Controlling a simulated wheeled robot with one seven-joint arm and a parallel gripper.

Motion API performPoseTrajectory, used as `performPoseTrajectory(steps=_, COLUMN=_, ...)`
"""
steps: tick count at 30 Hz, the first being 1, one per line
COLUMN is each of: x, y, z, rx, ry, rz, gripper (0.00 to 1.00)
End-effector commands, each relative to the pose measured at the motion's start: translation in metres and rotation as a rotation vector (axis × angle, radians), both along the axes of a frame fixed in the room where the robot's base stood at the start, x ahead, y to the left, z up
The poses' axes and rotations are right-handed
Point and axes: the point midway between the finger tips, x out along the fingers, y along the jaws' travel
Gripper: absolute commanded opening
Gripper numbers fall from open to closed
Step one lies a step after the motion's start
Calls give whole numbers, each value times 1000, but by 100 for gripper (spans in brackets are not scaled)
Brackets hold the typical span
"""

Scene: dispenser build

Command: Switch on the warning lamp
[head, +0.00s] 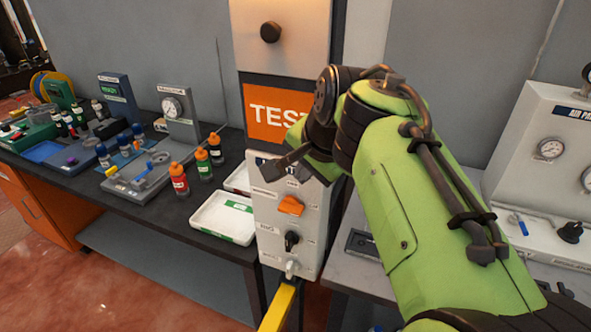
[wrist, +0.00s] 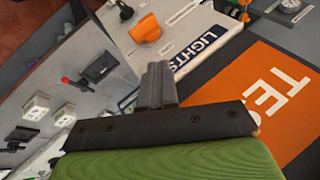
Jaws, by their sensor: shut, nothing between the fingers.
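A light grey control panel (head: 265,222) stands below the orange TEST sign. It carries an orange knob (head: 290,206), a black knob (head: 292,240) and a pale toggle (head: 291,268). In the wrist view the panel bears a LIGHTS label (wrist: 201,51), with the orange knob (wrist: 145,28) and black knob (wrist: 121,9) beyond it. My gripper (head: 267,172) is shut and empty in front of the panel's top, partly covering its label. In the wrist view its closed fingers (wrist: 157,72) are apart from the orange knob. I cannot make out a lamp.
A dark bench (head: 150,215) on the left holds bottles, gauges and a white tray (head: 225,217) close beside the panel. A gauge panel (head: 545,165) stands at the right. A yellow bar (head: 279,307) lies below the control panel.

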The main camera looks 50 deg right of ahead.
Motion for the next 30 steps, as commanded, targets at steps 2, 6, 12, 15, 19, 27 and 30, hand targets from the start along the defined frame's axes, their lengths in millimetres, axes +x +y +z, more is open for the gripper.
performPoseTrajectory(steps=2, x=-18, y=1, z=9, rx=-1, ry=-5, rz=-3, gripper=0)
performPoseTrajectory(steps=6, x=-44, y=4, z=22, rx=0, ry=-2, rz=-2, gripper=0)
performPoseTrajectory(steps=12, x=-60, y=6, z=29, rx=0, ry=0, rz=0, gripper=0)
performPoseTrajectory(steps=15, x=-61, y=6, z=29, rx=0, ry=1, rz=1, gripper=0)
performPoseTrajectory(steps=19, x=-61, y=6, z=29, rx=0, ry=1, rz=1, gripper=0)
performPoseTrajectory(steps=27, x=-60, y=6, z=29, rx=0, ry=1, rz=1, gripper=0)
performPoseTrajectory(steps=30, x=-60, y=6, z=29, rx=-1, ry=2, rz=3, gripper=0)
